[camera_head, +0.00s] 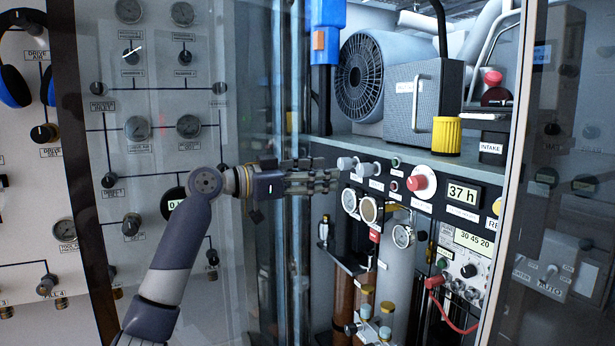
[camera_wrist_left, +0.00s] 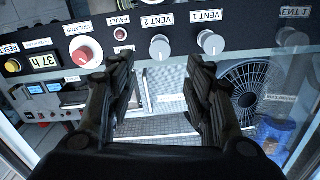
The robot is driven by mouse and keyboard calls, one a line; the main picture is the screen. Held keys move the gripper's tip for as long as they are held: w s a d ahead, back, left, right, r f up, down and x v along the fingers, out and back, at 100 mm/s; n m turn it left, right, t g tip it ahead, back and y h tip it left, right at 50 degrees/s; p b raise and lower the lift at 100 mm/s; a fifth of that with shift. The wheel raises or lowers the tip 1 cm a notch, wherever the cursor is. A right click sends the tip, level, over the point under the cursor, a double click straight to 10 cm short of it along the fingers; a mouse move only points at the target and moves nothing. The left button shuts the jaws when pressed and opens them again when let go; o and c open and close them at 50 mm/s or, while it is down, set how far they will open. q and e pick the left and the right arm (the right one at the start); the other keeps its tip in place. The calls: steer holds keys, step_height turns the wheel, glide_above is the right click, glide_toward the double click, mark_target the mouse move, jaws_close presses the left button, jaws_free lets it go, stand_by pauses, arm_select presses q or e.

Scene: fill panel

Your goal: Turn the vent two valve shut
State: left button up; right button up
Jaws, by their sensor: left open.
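The vent two valve is a pale grey round knob (camera_wrist_left: 160,48) under the "VENT 2" label in the left wrist view, where the panel appears upside down. In the head view this knob (camera_head: 367,169) sits on the dark panel strip, right of a similar knob. My left gripper (camera_head: 336,180) is just left of and slightly below the knobs in the head view. In the left wrist view my left gripper (camera_wrist_left: 162,68) is open and empty, its two dark fingers either side of the vent two knob's line. A gap seems to remain between tips and knob. My right gripper does not show.
The vent one knob (camera_wrist_left: 210,42) is close beside it. A red isolator knob (camera_head: 422,182) and a "37 h" display (camera_head: 463,193) are on the strip's right. Gauges (camera_head: 369,209) hang below. A fan unit (camera_head: 360,76) stands on the shelf above. Glass panes flank the opening.

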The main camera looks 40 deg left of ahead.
arm_select(q)
steer(key=shift+v, duration=1.4)
